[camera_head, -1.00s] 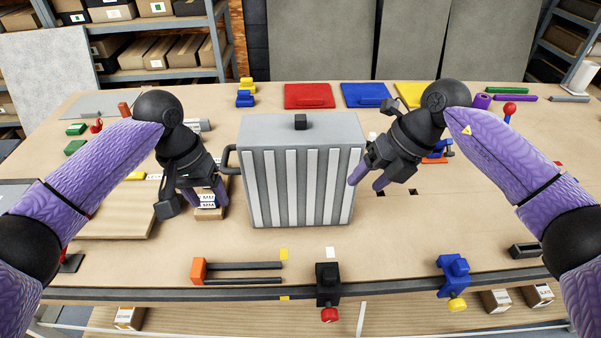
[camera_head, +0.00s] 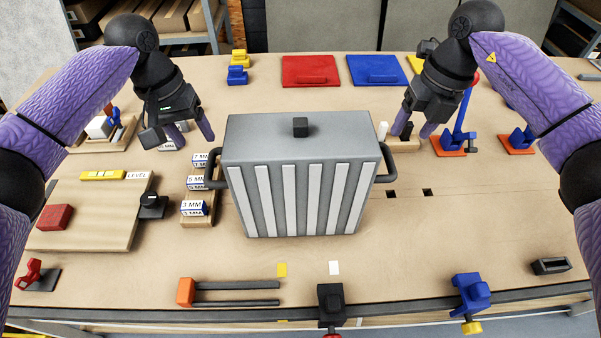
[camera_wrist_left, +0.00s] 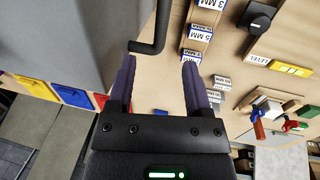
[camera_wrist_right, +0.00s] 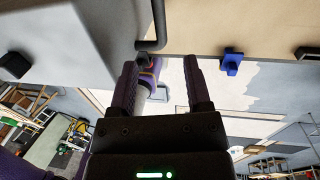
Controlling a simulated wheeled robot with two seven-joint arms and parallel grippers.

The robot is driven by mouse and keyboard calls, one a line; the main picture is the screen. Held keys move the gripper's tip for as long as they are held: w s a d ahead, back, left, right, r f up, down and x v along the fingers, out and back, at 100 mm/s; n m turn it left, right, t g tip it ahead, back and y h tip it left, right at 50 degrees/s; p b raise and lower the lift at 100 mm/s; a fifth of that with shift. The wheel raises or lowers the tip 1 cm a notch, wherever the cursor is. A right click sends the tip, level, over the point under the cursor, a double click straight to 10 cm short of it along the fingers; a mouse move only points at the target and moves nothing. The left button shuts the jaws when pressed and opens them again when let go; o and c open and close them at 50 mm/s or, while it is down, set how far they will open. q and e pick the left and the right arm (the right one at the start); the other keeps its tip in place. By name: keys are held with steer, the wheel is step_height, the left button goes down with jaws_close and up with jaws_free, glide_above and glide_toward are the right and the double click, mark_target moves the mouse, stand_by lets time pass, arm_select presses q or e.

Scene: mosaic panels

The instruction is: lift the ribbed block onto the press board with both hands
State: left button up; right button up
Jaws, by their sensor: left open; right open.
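The ribbed block (camera_head: 285,130), a grey box with pale front ribs, a black top knob and a dark handle on each side, stands upright on the table. My left gripper (camera_head: 191,136) is open and empty, beyond the left handle (camera_head: 209,184); in the left wrist view that handle (camera_wrist_left: 150,47) lies just ahead of the fingers. My right gripper (camera_head: 415,126) is open and empty, beyond the right handle (camera_head: 391,163), which shows ahead of its fingers in the right wrist view (camera_wrist_right: 155,42). A flat wooden board (camera_head: 95,235) lies at left; I cannot tell if it is the press board.
An orange-ended fork (camera_head: 186,292) and a black clamp (camera_head: 331,300) are at the front edge.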

mark_target(209, 161)
arm_select(q)
steer(key=f, duration=0.3)
steer(key=d+f, duration=0.1)
steer(key=f, duration=0.5)
steer(key=shift+d+f, duration=0.35)
steer(key=shift+f, duration=0.05)
arm_select(e)
steer(key=f, duration=0.3)
steer(key=a+f, duration=0.1)
steer(key=f, duration=0.5)
steer(key=shift+a+f, duration=0.4)
arm_select(q)
steer(key=c, duration=0.9)
arm_select(e)
jaws_close()
arm_select(q)
jaws_close()
arm_select(e)
steer(key=shift+r, duration=0.1)
